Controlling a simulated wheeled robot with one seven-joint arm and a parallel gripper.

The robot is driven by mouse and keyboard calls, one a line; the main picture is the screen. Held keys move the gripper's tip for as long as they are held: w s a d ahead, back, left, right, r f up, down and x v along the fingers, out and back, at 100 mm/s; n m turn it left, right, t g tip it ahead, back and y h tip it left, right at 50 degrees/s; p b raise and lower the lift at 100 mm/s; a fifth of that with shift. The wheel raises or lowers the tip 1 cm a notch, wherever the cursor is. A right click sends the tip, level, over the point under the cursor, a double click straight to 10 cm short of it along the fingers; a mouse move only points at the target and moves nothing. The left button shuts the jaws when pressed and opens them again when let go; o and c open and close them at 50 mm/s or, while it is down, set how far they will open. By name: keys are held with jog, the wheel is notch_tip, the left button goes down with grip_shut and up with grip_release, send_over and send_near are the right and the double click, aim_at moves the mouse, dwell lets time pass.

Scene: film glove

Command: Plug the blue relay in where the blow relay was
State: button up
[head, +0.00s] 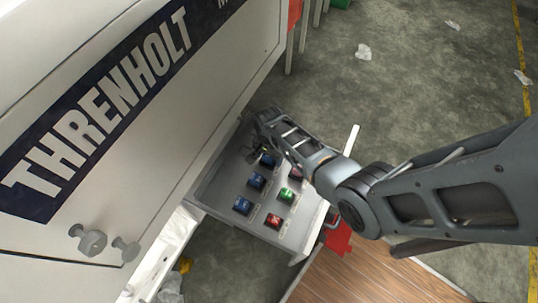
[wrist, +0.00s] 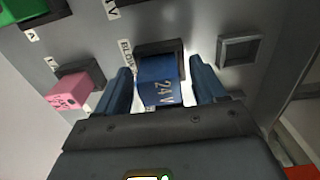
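In the wrist view a blue relay (wrist: 160,85) marked 24 V stands between the two fingers of my gripper (wrist: 161,73). Its far end is at a dark square socket (wrist: 160,48) beside a label that reads BLOW; how deep it sits in the socket I cannot tell. A finger stands on each side of the relay, with a narrow light gap on both sides, so the gripper looks open around it. In the head view my gripper (head: 258,147) is over the far end of the relay panel, and the arm hides part of that area.
An empty grey socket (wrist: 240,51) lies right of the relay, and a pink relay (wrist: 75,93) left. In the head view the panel (head: 221,187) also carries blue relays (head: 242,205), a green one (head: 286,195) and a red one (head: 274,221). The white THRENHOLT cabinet (head: 150,150) stands close on the left.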

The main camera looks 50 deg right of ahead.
jog(key=shift+o, duration=0.3)
jog(key=shift+r+p, duration=0.85)
jog(key=shift+r, duration=3.05)
